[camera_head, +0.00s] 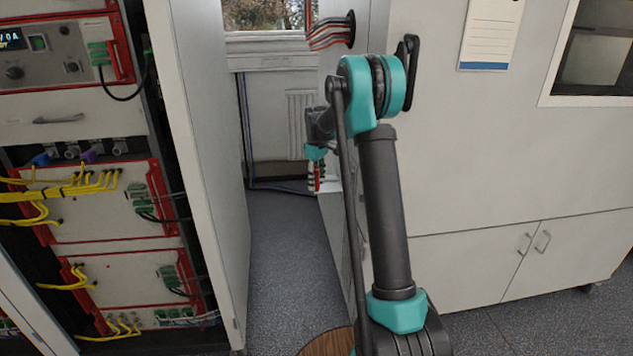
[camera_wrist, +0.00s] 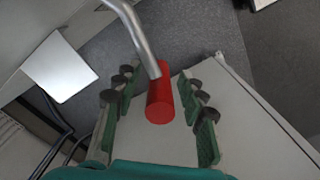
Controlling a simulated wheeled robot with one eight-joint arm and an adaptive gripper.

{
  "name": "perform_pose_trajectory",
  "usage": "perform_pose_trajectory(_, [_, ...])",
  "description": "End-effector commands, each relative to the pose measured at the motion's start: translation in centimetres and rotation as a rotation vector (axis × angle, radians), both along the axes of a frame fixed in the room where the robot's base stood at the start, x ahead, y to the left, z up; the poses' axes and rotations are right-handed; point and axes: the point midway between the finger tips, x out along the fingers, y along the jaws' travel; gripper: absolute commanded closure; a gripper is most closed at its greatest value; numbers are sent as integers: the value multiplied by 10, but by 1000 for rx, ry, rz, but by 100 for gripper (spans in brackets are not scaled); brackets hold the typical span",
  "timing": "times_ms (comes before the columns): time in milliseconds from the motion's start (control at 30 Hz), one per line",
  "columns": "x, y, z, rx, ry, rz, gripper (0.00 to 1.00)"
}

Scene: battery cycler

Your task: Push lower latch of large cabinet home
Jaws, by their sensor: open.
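The latch shows in the wrist view as a bent metal bar (camera_wrist: 137,38) ending in a red cylindrical grip (camera_wrist: 159,102). My gripper (camera_wrist: 160,88) is open, with its green fingers on either side of the red grip and visible gaps between. In the head view my gripper (camera_head: 316,172) is at the left side of the large cabinet (camera_head: 450,150), partly behind my own arm. A small red patch shows there between the fingers. The latch's mount and the rest of its bar are hidden in the head view.
A narrow aisle with grey floor (camera_head: 280,255) runs between the large cabinet and an open rack (camera_head: 115,210) with yellow cables on the left. A window (camera_head: 262,15) is at the back. Two lower doors (camera_head: 570,255) on the large cabinet's front are shut.

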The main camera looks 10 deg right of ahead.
Motion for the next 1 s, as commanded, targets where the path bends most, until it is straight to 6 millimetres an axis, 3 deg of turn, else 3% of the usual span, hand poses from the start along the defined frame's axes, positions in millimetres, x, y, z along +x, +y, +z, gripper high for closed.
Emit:
perform_pose_trajectory(200, [0, 0, 0, 0, 0, 0, 59])
perform_pose_trajectory(533, [-1, 1, 0, 1, 1, 0, 99])
perform_pose_trajectory(1000, [1, 2, 0, 2, 5, -16, 100])
